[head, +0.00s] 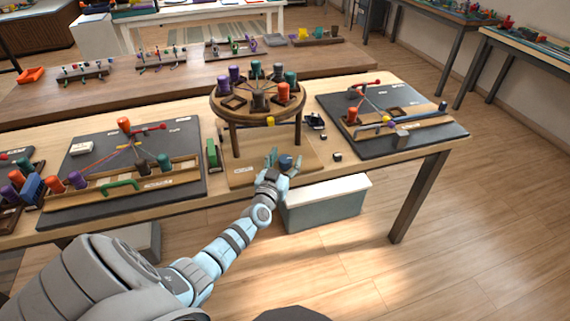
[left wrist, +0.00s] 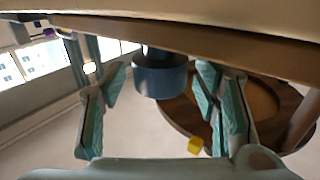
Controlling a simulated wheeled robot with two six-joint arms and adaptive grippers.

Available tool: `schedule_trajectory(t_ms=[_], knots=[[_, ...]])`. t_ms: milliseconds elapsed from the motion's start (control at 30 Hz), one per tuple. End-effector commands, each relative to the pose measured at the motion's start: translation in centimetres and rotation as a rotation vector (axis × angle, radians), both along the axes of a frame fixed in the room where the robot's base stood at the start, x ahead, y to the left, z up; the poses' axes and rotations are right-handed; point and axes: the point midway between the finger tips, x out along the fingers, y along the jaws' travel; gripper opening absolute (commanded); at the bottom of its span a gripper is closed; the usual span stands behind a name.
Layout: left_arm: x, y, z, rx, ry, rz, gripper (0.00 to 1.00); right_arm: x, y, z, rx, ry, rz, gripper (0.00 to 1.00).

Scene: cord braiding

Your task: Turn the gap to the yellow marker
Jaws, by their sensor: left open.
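A round wooden braiding disk (head: 224,113) stands on legs above a wooden base (head: 240,180). Purple, green, teal and orange bobbins stand around its top. A bobbin-free place (head: 234,102) shows at its front left. The yellow marker (head: 270,121) sits at the disk's front edge and also shows in the left wrist view (left wrist: 195,146). A blue knob (head: 286,162) is low at the front of the stand; it appears as a blue cylinder in the left wrist view (left wrist: 160,78). My left gripper (head: 279,160) is open, its fingers on either side of the knob, with visible space beside it.
A dark board with bobbins and cords (head: 90,150) lies left of the stand, another (head: 420,126) lies right. A green block (head: 212,154) stands close left of the base. Small black pieces (head: 337,156) lie to the right. A grey bin (head: 325,205) is below the table's front edge.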

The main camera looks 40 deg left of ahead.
Motion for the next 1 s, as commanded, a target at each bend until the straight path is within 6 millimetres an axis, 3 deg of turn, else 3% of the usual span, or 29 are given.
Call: schedule_trajectory(t_ms=[200, 500, 767, 1000], knots=[[0.0, 0.0, 0.1, 0.0, 0.0, 0.0, 0.54, 0.0, 0.0, 0.1, 0.0, 0.0, 0.0, 0.75], [0.0, 0.0, 0.1, 0.0, 0.0, 0.0, 0.07, 0.0, 0.0, 0.1, 0.0, 0.0, 0.0, 0.75], [0.0, 0.0, 0.2, -0.002, 0.0, 0.022, 0.07, 0.0, 0.1, 0.6, 0.002, 0.001, -0.001, 0.75], [0.0, -0.2, 0.4, -0.004, 0.003, 0.122, 0.07, 0.0, 0.2, 2.4, 0.002, 0.001, -0.001, 0.75]])
